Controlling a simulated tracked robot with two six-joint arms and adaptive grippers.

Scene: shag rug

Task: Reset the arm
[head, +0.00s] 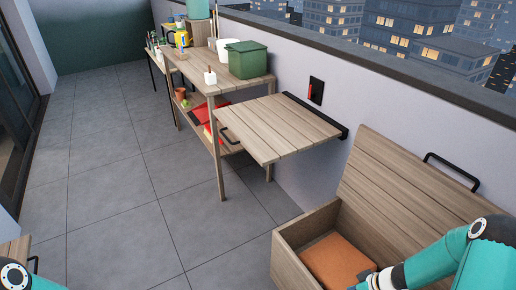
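My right arm (440,262) comes in from the lower right, teal with grey and black joints. It reaches left over the front of an open wooden storage box (300,262), and its wrist end runs out at the bottom edge. The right gripper is not in the picture. Of my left arm (18,276), only a teal and black joint shows in the bottom left corner. The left gripper is out of view too.
The box's slatted lid (400,190) stands open, and an orange-brown block (337,260) lies inside. A folding wall table (280,127) is empty. Behind it, a wooden bench (205,75) holds a green bin (247,59). Tiled floor (120,215) at left is clear.

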